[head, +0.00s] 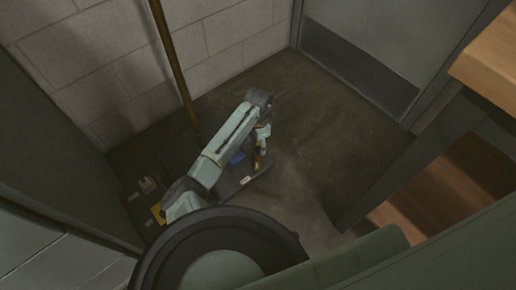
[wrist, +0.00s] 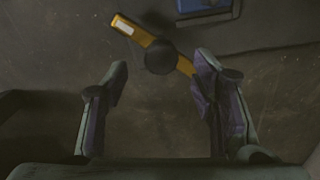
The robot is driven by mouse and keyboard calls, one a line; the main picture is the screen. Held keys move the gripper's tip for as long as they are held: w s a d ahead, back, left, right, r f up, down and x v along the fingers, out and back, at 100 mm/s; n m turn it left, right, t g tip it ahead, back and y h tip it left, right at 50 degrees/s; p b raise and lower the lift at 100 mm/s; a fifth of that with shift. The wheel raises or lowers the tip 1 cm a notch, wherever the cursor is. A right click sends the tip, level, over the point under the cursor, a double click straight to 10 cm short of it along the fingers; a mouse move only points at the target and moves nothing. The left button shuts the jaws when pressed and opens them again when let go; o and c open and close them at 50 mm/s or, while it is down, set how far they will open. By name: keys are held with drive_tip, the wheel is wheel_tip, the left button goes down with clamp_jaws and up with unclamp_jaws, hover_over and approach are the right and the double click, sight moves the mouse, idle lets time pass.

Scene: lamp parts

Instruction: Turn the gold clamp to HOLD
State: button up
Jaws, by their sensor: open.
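The gold clamp (wrist: 132,31) shows in the wrist view as a gold bar with a round dark knob (wrist: 160,57) over its middle. It slants from upper left down to the right, with a pale label at its upper-left end. My gripper (wrist: 161,68) is open, one finger to the left and one to the right of the knob. The right finger overlaps or lies close to the bar's lower-right end; I cannot tell if they touch. The left finger is clear of it. In the head view a small gold piece (head: 257,161) shows just below my gripper (head: 262,145). No HOLD mark is readable.
A blue block (wrist: 204,4) sits beyond the clamp; blue also shows beside my arm (head: 237,158). A tall gold pole (head: 174,65) stands near the block wall. Wooden shelves (head: 440,190) are at the right. The floor (head: 325,125) right of my gripper is clear.

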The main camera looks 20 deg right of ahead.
sight(258, 149)
drive_tip(key=shift+f+b, duration=0.35)
drive_tip(key=shift+f, duration=1.6)
drive_tip(key=shift+c, duration=0.5)
clamp_jaws()
